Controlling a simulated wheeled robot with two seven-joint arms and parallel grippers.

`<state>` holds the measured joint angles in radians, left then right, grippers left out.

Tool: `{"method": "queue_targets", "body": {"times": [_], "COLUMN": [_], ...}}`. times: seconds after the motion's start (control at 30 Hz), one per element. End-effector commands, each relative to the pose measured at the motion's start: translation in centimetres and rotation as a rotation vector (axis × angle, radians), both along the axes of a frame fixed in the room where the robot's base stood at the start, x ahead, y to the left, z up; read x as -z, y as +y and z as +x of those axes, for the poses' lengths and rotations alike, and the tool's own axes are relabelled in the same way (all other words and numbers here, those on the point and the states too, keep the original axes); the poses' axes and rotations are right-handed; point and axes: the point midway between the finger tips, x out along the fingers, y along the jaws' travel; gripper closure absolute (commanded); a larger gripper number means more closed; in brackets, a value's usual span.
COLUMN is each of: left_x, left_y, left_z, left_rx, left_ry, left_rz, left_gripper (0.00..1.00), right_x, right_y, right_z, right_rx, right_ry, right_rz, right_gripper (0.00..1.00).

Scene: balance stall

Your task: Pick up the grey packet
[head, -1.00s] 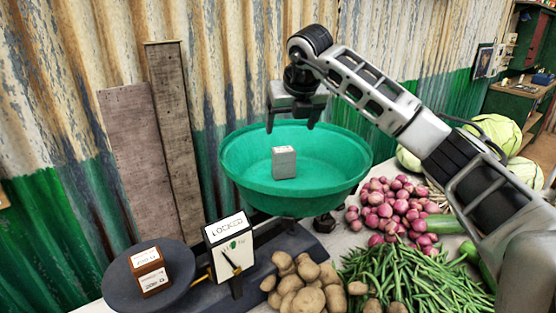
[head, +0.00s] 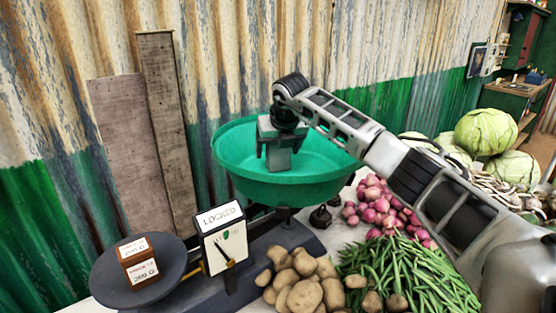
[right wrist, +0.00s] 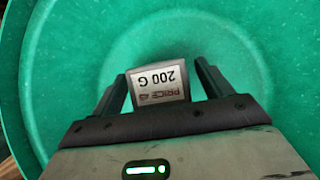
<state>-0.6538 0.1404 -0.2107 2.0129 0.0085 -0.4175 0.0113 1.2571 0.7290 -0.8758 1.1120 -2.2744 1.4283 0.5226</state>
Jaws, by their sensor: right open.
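The grey packet (head: 279,160) stands in the green bowl (head: 232,150) of the scale. In the right wrist view its top label (right wrist: 159,83) reads 200 G. My right gripper (head: 279,152) is lowered into the bowl over the packet. In the right wrist view the open fingers of the right gripper (right wrist: 164,88) stand on either side of the packet, with small gaps beside it. The gripper hides the packet's upper part in the head view. My left gripper is not in view.
A brown block with labels (head: 138,262) sits on the dark left plate (head: 110,283). The scale's dial sign (head: 222,240) reads LOCKED. Potatoes (head: 300,280), green beans (head: 405,275) and onions (head: 380,205) lie in front and right of the bowl. A corrugated wall (head: 240,60) stands behind.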

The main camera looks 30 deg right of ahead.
Motion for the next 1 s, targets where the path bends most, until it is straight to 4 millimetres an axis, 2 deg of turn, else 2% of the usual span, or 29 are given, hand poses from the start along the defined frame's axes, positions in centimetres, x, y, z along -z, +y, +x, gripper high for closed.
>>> {"method": "queue_targets", "body": {"times": [0.17, 0.37, 0.77, 1.0], "left_x": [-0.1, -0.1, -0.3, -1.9], "left_y": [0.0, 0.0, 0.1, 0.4], "left_z": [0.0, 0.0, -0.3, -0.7], "left_rx": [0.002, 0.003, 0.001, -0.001], "left_ry": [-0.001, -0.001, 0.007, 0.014], "left_rz": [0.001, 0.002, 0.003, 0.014], "left_gripper": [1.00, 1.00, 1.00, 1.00], "right_x": [-0.1, -0.1, -0.8, -4.1], "right_y": [0.0, 0.0, 0.0, -0.1], "right_z": [0.0, 0.0, 0.0, 0.1], "right_rx": [0.000, 0.000, 0.000, 0.002], "right_ry": [-0.001, -0.001, -0.003, -0.004], "right_rz": [0.000, 0.000, 0.000, 0.000], "right_gripper": [0.22, 0.74, 0.74, 0.74]}}
